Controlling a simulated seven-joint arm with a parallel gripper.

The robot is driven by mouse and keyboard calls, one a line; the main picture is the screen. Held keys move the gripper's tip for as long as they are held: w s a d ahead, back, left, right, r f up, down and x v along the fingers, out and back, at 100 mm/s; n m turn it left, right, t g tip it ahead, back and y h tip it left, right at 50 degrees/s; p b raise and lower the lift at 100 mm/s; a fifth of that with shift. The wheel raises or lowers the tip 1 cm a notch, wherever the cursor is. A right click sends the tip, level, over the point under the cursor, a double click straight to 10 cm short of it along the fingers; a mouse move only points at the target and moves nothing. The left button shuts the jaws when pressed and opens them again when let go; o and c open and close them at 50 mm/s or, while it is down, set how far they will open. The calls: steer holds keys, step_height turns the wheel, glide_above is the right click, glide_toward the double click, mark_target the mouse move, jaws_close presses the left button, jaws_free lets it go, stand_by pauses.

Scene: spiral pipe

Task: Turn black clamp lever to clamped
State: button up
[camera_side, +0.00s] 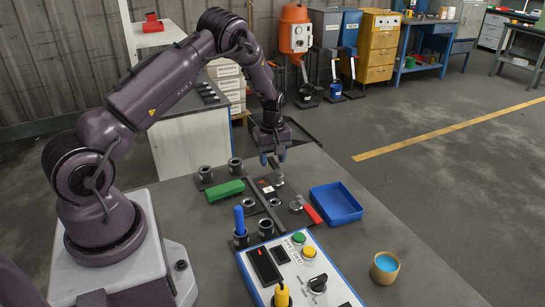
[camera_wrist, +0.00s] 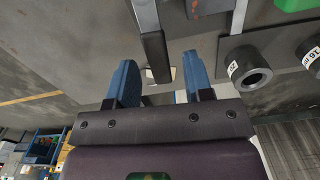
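My gripper (camera_side: 273,157) is open above the fixture at the back of the table, its blue fingers pointing down. In the wrist view my gripper (camera_wrist: 160,62) shows both fingers apart with nothing held. A dark bar with a blocky end, which looks like the black clamp lever (camera_wrist: 153,45), reaches toward the gap between the fingertips; I cannot tell whether they touch. In the side view the fixture (camera_side: 265,185) lies below my fingers, with a small metal part (camera_side: 279,178) beside it. The lever itself is hard to make out there.
A red handle (camera_side: 312,213) and blue tray (camera_side: 336,203) lie to the right. The button panel (camera_side: 298,270), yellow-handled tool (camera_side: 281,295) and cup (camera_side: 385,267) are in front.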

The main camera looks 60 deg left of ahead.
mark_target(271, 161)
step_height(271, 161, up, 13)
stand_by(0.6)
steer(key=s+d+r+m+t, duration=0.2)
steer(key=s+d+r+m, duration=0.6)
steer(key=d, duration=0.4)
steer(key=s+d+r+m+t, duration=0.3)
steer(key=s+d+r+m, duration=0.6)
steer(key=s+d, duration=0.3)
steer(key=shift+s+d+r+t, duration=0.3)
steer(key=shift+s+r, duration=0.4)
steer(key=shift+s, duration=0.1)
